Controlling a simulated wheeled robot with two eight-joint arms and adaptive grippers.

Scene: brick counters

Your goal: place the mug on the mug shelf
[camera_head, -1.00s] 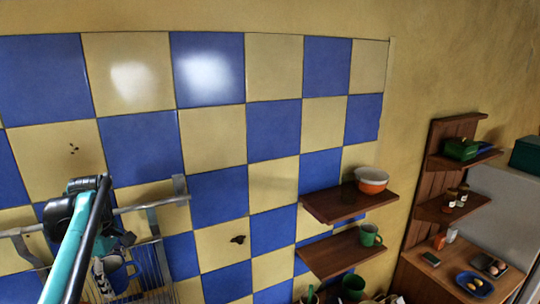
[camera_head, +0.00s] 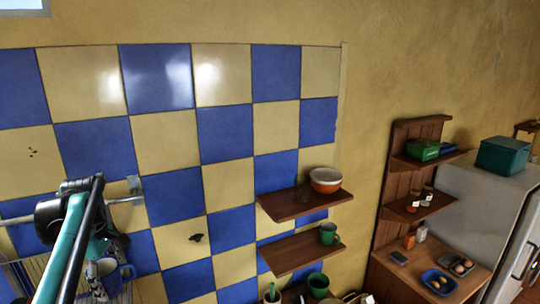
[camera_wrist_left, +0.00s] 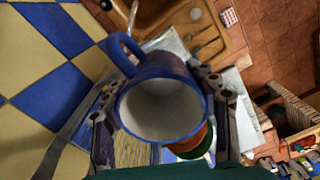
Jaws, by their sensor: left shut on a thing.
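A blue mug (camera_head: 112,281) is in my left gripper (camera_head: 102,268) at the lower left of the head view. In the left wrist view, the mug (camera_wrist_left: 160,100) has its pale open mouth toward the camera and its handle at upper left. The left gripper's fingers (camera_wrist_left: 163,112) close on it from both sides. A lower wooden wall shelf (camera_head: 290,256) holds a green mug (camera_head: 328,234). The upper shelf (camera_head: 290,207) holds an orange and white bowl (camera_head: 326,181). My right gripper is out of view.
A wire rack (camera_head: 30,272) hangs on the tiled wall beside my left arm. A green cup (camera_head: 318,285) stands below the lower shelf. A wooden shelf unit (camera_head: 400,190) and a fridge (camera_head: 490,200) stand at right. The lower shelf's left part is clear.

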